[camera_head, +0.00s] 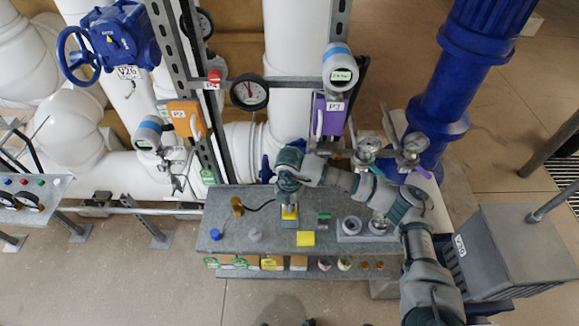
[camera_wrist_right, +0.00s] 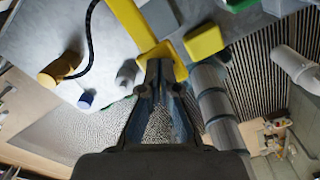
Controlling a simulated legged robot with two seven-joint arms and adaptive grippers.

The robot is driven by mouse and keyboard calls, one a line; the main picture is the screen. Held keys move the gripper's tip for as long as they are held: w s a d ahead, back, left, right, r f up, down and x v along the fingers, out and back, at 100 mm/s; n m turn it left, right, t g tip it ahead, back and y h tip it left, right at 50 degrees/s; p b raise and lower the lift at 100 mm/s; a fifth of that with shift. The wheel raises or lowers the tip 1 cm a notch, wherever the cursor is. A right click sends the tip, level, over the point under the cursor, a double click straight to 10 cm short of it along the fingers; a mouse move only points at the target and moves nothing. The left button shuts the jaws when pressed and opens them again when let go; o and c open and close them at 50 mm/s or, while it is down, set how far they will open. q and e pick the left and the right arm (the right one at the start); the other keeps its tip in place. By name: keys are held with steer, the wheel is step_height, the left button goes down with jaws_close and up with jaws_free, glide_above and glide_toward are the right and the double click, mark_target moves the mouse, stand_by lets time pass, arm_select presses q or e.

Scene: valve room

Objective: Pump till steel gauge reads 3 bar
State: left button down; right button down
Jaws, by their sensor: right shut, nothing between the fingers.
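A yellow bar, apparently the pump handle (camera_head: 289,212), stands at the middle of the grey bench. A black hose runs from its side to a brass-coloured round piece (camera_head: 237,206). My right gripper (camera_head: 287,196) is shut and empty, right above the yellow bar. In the right wrist view, the shut fingertips (camera_wrist_right: 160,66) lie over the lower end of the yellow bar (camera_wrist_right: 133,25); I cannot tell whether they touch. My left gripper is not in view.
The grey bench (camera_head: 215,232) holds a yellow block (camera_head: 305,238), a blue-capped piece (camera_head: 215,234) and a grey fitting (camera_head: 350,225). A grey cabinet (camera_head: 520,250) is at right. Floor in front is clear.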

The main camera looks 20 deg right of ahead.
steer(key=shift+f+b, duration=0.65)
steer(key=shift+f, duration=0.55)
step_height(320, 180, up, 5)
steer(key=p, duration=0.3)
steer(key=shift+r, duration=0.1)
steer(key=shift+r+p, duration=1.4)
steer(key=shift+r, duration=0.7)
steer(key=shift+f, duration=0.1)
